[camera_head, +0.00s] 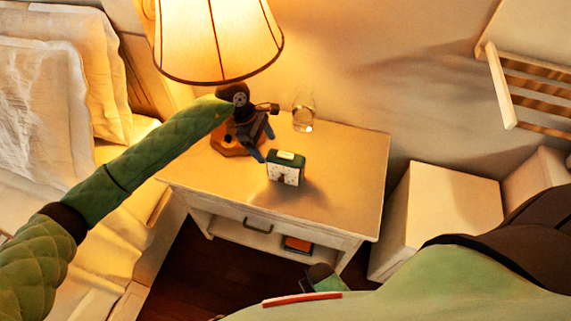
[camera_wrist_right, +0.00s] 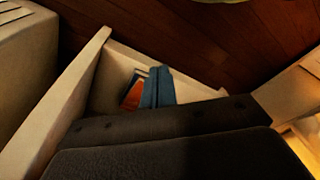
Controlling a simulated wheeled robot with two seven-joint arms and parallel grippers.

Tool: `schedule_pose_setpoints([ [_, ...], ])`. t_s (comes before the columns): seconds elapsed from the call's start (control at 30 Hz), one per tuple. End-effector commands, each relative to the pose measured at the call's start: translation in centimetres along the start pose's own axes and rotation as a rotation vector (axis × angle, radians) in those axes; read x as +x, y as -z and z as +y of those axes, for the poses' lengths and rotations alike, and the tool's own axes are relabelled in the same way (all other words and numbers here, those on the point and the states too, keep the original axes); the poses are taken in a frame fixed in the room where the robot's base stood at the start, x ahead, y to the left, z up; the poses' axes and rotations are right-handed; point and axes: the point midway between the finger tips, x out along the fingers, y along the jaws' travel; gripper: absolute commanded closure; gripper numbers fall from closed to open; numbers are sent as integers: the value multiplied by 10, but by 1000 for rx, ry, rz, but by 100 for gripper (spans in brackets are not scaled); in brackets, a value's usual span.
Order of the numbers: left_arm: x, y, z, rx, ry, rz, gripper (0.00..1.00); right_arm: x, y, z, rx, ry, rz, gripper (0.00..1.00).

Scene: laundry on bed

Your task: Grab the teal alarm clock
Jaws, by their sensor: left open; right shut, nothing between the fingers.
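The teal alarm clock (camera_head: 286,170) stands upright on the nightstand top (camera_head: 345,165), with its white face toward the front edge. My left gripper (camera_head: 265,144) reaches in from the left, in front of the lamp's base. Its blue-grey fingers are open and empty, pointing down just behind and left of the clock. The clock is not between the fingers; whether a fingertip touches it I cannot tell. The clock is not in that view.
A lit lamp (camera_head: 215,40) with a wooden base (camera_head: 228,146) stands behind my left gripper. A clear glass (camera_head: 303,120) stands behind the clock. The bed (camera_head: 45,170) is at left. The nightstand's right side is clear.

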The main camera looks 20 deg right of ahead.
Motion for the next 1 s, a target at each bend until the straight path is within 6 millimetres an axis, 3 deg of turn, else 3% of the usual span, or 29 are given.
schedule_pose_setpoints([
  [0.4, 14, -41, 0, 1, 0, -1, 24, 51, -20, 14, -11, -20, 24, 100],
  [0.73, 20, -53, 0, 1, 1, -2, 24, 65, -27, 18, -15, -26, 33, 100],
  [1.0, 51, -52, 0, -1, 1, -2, 24, 90, -45, 29, -25, -38, 49, 100],
])
